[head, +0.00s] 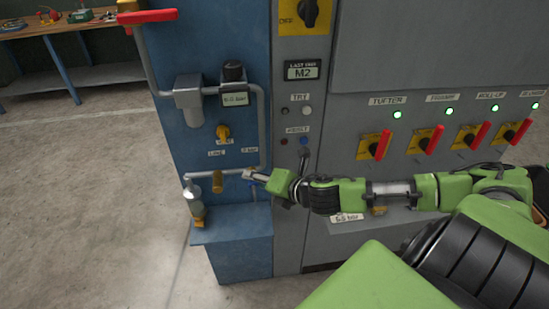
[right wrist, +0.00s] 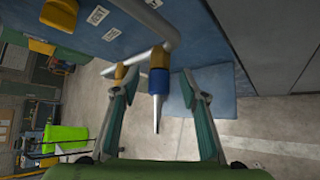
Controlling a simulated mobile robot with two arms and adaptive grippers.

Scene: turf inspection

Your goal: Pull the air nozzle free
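The air nozzle (right wrist: 158,88) has a blue body and a thin silver tip, and it hangs below a brass fitting (right wrist: 159,57) at the end of a grey pipe. In the right wrist view my right gripper (right wrist: 157,112) is open, with one finger on each side of the nozzle and gaps to both. In the head view the right gripper (head: 257,179) is at the pipe's right end on the blue panel, and it partly hides the nozzle. My left gripper is not in view.
A blue ledge (head: 232,225) juts out below, with a clear bottle (head: 193,199) at its left end. A brass part (head: 217,182) hangs from the pipe (head: 230,172). A grey cabinet with red-handled switches (head: 382,145) stands to the right. Open floor lies left.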

